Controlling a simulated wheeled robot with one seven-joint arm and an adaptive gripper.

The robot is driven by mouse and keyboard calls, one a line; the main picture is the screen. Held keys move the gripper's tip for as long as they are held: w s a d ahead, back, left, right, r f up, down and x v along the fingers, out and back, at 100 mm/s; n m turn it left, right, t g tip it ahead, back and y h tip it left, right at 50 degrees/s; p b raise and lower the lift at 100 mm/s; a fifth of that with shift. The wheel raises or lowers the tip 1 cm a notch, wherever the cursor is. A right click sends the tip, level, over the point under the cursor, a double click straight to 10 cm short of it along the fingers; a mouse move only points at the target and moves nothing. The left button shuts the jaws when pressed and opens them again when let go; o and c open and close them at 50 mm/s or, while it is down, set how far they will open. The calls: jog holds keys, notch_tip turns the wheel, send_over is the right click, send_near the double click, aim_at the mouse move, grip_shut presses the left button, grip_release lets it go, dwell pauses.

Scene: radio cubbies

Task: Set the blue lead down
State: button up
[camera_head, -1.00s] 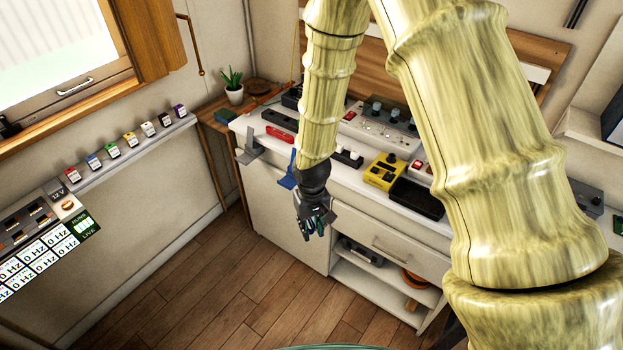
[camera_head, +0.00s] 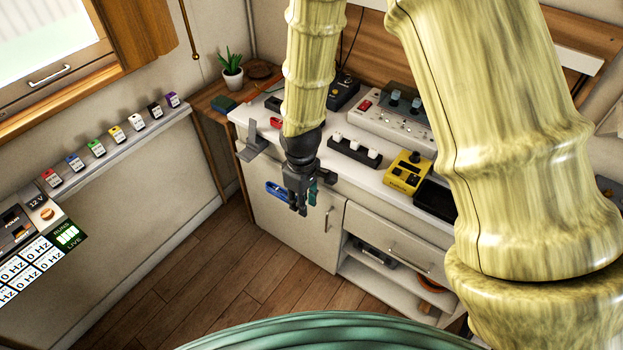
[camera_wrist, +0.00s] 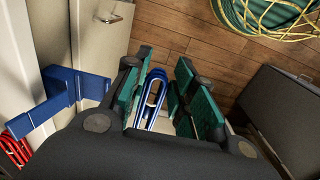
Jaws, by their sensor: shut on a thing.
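The blue lead (camera_wrist: 155,96) shows as a narrow blue loop between the green-padded fingers of my gripper (camera_wrist: 164,66) in the wrist view. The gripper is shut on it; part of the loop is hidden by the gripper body. In the head view my gripper (camera_head: 303,208) hangs pointing down in front of the white cabinet, below the worktop edge, and the lead cannot be made out there. A blue hook bracket (camera_wrist: 62,92) juts from the cabinet front, left of the gripper and apart from it; it also shows in the head view (camera_head: 278,190).
A red lead (camera_wrist: 17,146) hangs at the wrist view's lower left. A grey bracket (camera_head: 256,140) is at the worktop's left end. The worktop holds a yellow box (camera_head: 406,174) and a white-knobbed strip (camera_head: 354,151).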

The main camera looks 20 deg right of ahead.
jog(key=w+d+f+p, duration=0.2)
jog(key=w+d+f, duration=0.2)
jog(key=w, duration=0.5)
jog(key=shift+d+f+p, duration=0.25)
jog(key=shift+d+p, duration=0.1)
jog(key=shift+d, duration=0.45)
jog(key=shift+s, duration=0.1)
jog(key=shift+f, duration=0.2)
jog(key=o, duration=1)
jog(key=shift+r, duration=0.15)
